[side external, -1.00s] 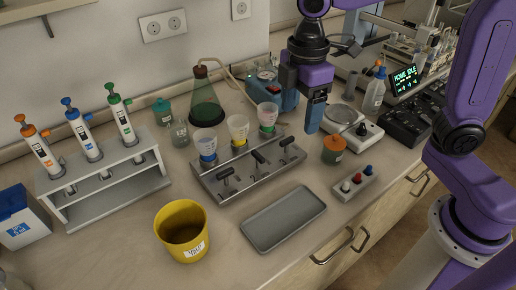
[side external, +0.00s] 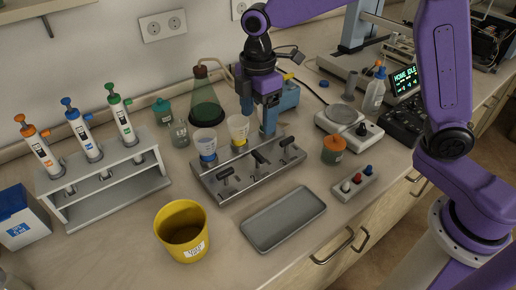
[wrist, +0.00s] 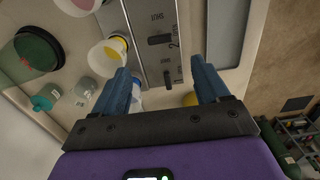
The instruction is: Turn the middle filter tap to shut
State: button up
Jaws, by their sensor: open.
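The grey filter manifold (side external: 246,180) carries three black taps in a row. The middle filter tap (side external: 260,157) is between the left tap (side external: 228,174) and right tap (side external: 288,142). In the wrist view, the middle tap (wrist: 160,40) is by a "2" mark, its handle lying across the picture, just beyond my fingertips. Another tap (wrist: 168,77) shows between the fingers. My gripper (side external: 270,133) is open and empty, behind and above the manifold, apart from the middle tap. Its two blue fingers (wrist: 160,72) stand wide apart.
A grey tray (side external: 284,218) and yellow bucket (side external: 182,230) stand in front. A green flask (side external: 206,104) stands behind.

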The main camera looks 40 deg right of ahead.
aim_at(258, 154)
notch_tip(258, 154, down, 11)
jog(key=shift+r, duration=0.1)
dwell(0.3)
jog(key=c, duration=1.1)
